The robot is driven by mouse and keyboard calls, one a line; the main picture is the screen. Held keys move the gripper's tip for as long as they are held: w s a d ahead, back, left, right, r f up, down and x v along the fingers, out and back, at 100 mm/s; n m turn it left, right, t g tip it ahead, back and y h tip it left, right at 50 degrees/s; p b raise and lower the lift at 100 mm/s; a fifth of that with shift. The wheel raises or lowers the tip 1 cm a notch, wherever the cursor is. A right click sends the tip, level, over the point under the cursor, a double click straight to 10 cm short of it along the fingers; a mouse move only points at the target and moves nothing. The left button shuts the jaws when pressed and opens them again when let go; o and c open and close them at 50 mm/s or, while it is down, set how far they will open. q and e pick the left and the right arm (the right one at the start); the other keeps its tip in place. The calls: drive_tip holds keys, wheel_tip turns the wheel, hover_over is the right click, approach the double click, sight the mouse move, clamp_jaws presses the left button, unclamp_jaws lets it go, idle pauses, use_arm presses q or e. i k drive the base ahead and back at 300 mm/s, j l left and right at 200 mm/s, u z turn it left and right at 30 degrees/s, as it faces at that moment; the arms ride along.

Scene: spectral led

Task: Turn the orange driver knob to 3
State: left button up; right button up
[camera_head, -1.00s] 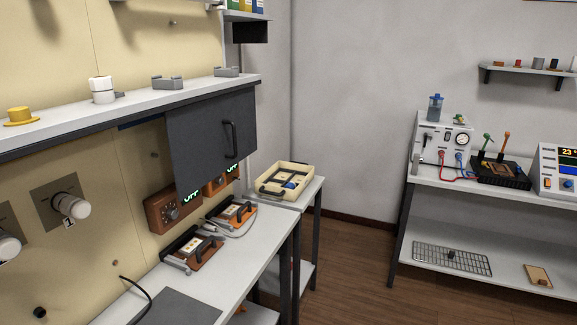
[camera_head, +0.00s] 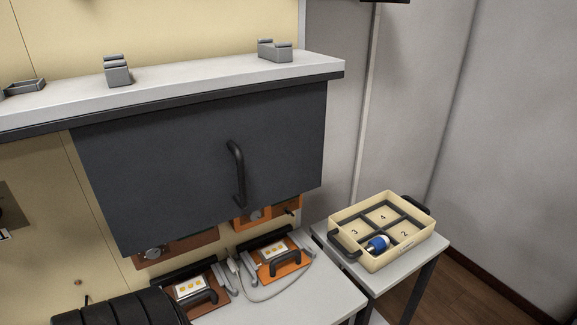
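The orange driver (camera_head: 283,212) is on the back wall under the dark hinged panel, on the right of the two drivers. Its round grey knob (camera_head: 256,215) shows just below the panel's lower edge. Its upper part and display are hidden, and the knob's setting is too small to read. The brown driver (camera_head: 174,248) to its left is also partly covered, with its own grey knob (camera_head: 153,254) showing. Neither of my grippers is in view.
The dark panel (camera_head: 170,170) with a black handle (camera_head: 236,172) hangs in front of the drivers. Brown and orange fixtures (camera_head: 283,271) and a cable lie on the bench below. A cream divided tray (camera_head: 374,264) holding a blue-ended part (camera_head: 377,244) stands on a side table.

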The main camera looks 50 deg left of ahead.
sight(254, 216)
drive_tip(key=i+u, duration=0.3)
drive_tip(key=u, duration=0.15)
drive_tip(key=i+l+u, duration=0.25)
drive_tip(key=u, duration=0.2)
drive_tip(key=i+l+u, duration=0.3)
drive_tip(key=u, duration=0.15)
drive_tip(key=i+l+u, duration=0.25)
drive_tip(key=l+u, duration=0.2)
